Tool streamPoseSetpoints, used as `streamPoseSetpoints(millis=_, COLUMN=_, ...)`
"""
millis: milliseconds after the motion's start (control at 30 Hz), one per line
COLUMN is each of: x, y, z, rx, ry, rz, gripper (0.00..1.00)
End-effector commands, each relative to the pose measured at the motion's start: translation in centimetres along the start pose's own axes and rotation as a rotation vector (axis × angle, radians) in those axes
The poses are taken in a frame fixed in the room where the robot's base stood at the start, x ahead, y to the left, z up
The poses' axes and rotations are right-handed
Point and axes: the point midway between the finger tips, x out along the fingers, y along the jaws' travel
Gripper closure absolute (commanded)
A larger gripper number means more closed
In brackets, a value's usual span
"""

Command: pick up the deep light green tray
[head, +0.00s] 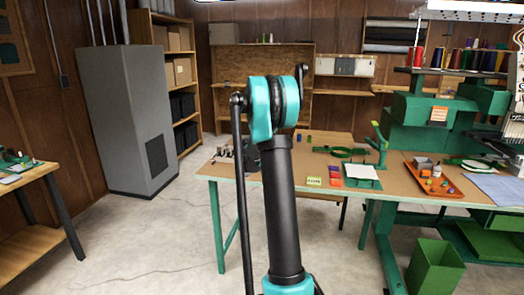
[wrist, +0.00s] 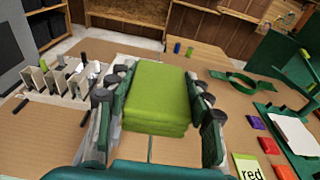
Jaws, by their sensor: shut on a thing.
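A light green block-shaped thing (wrist: 158,85) fills the middle of the wrist view. Its top is flat and its near side shows layered lines, like folded cloth; I see no hollow or tray rim on it. My gripper (wrist: 160,105) is shut on it, with one dark green and black finger pressed along each side. It appears held above the table, but I cannot tell how high. In the head view my own arm hides the gripper and this thing. A deep green open bin (head: 434,268) stands on the floor at the lower right of the head view.
A green machine (head: 432,115) stands at right and a grey cabinet (head: 122,120) at left. Floor in front is clear.

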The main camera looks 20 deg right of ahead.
Motion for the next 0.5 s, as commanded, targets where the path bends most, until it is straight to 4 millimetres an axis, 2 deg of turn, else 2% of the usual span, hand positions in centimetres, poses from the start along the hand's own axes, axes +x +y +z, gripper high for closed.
streamPoseSetpoints(millis=100, x=-0.2, y=0.0, z=1.1, rx=0.0, ry=0.0, rz=0.0, gripper=0.73)
streamPoseSetpoints(millis=267, x=-0.3, y=0.2, z=1.5, rx=-0.001, ry=0.0, rz=0.005, gripper=0.73)
streamPoseSetpoints(millis=367, x=-0.9, y=1.2, z=0.5, rx=-0.005, ry=0.0, rz=0.032, gripper=0.73)
streamPoseSetpoints(millis=500, x=-3.0, y=4.5, z=-2.7, rx=-0.019, ry=0.0, rz=0.128, gripper=0.73)
